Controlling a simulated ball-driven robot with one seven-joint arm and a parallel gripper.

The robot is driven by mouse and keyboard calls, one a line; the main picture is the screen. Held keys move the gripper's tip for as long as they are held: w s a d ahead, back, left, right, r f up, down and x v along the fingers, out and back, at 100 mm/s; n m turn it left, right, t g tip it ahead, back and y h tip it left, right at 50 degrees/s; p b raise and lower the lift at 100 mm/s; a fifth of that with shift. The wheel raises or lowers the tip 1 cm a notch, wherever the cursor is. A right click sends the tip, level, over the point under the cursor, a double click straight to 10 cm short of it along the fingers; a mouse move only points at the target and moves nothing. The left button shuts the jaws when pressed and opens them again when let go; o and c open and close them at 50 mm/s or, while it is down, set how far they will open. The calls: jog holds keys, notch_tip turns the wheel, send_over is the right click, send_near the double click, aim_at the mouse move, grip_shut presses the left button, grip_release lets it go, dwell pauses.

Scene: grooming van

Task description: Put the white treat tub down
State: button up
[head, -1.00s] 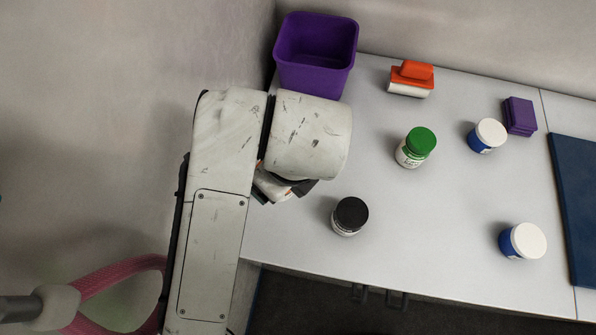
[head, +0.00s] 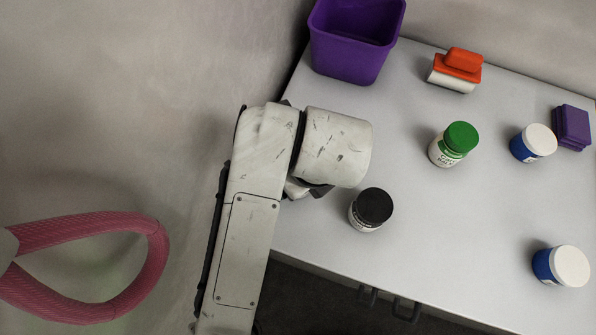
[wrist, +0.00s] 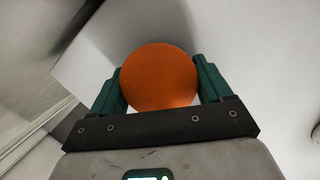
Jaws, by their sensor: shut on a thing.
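In the wrist view my gripper (wrist: 160,72), with green fingers, is shut on a round tub with an orange lid (wrist: 158,78). The lid faces the camera and hides most of the body, so I cannot tell whether the body is white. Pale surface shows behind it, but whether it touches the table or hangs above it I cannot tell. In the head view my arm hides the tub and most of my gripper, which is over the left part of the grey-white table (head: 420,235), left of a black-lidded jar (head: 371,210).
A purple bin (head: 352,42) stands at the back left. The table's middle is clear. A pink loop (head: 85,265) is at left.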

jog(key=shift+f, duration=0.15)
jog(key=o, duration=1)
jog(key=shift+o, duration=0.2)
jog(key=p+v, duration=0.7)
jog(key=v, duration=0.5)
jog(key=shift+r, duration=0.2)
